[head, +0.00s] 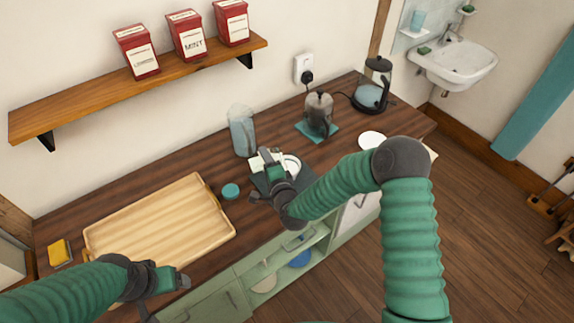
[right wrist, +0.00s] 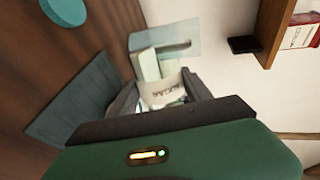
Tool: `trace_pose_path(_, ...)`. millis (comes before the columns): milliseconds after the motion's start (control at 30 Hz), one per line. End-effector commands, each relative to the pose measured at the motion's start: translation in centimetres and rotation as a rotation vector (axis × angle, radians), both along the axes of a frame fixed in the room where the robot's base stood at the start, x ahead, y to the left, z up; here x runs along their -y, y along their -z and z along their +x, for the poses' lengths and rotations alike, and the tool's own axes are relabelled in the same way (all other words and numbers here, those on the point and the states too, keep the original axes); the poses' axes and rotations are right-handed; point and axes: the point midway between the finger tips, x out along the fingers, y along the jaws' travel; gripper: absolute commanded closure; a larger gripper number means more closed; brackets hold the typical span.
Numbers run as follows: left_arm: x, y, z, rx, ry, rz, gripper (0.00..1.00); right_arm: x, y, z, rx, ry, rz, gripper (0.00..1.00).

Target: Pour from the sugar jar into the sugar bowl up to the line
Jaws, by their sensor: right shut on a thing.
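In the head view the jar (head: 263,160) is small and partly hidden by my right gripper (head: 274,174), above the dark mat. A white round rim, likely the sugar bowl (head: 292,165), shows right beside it, partly covered. Its line and inside cannot be made out. My left gripper (head: 166,297) is apart from these, low at the front left, its fingers spread and empty.
A teal lid (head: 231,191) lies left of the dark mat (head: 301,176). A clear pitcher (head: 242,131) stands behind. A wooden tray (head: 160,222) fills the left counter. A French press (head: 319,112), kettle (head: 373,88) and white plate (head: 371,139) stand to the right. A shelf (head: 140,85) hangs above.

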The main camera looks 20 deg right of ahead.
Motion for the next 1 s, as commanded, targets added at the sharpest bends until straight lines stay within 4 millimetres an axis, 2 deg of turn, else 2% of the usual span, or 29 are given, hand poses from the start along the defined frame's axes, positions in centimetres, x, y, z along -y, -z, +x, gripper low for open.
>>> trace_pose_path(633, 0.0, 0.2, 0.0, 0.0, 0.0, 0.0, 0.21, 0.1, 0.0, 0.0, -0.003, -0.002, 0.052, 1.0)
trace_pose_path(667, 0.0, -0.6, 0.0, -0.001, 0.0, 0.0, 0.21, -0.3, -0.7, 0.0, 0.002, -0.004, 0.008, 1.0)
trace_pose_path(700, 0.0, 0.2, 0.0, 0.0, 0.0, 0.0, 0.21, -0.7, 0.7, -0.1, 0.009, -0.009, -0.094, 1.0)
trace_pose_path(733, 0.0, 0.4, 0.0, 0.001, 0.0, 0.0, 0.21, -0.8, 1.3, -0.1, 0.014, -0.008, -0.157, 1.0)
trace_pose_path(833, 0.0, 0.3, 0.0, 0.0, 0.0, 0.0, 0.21, -0.8, 1.3, 0.0, 0.019, 0.0, -0.201, 1.0)
trace_pose_path(967, 0.0, 0.7, 0.0, 0.0, 0.0, 0.0, 0.21, -2.1, 2.2, -0.1, 0.028, -0.005, -0.306, 1.0)
trace_pose_path(1000, 0.0, 1.9, 0.0, 0.001, 0.0, 0.0, 0.21, -2.0, 3.3, -0.1, 0.035, -0.005, -0.378, 1.0)
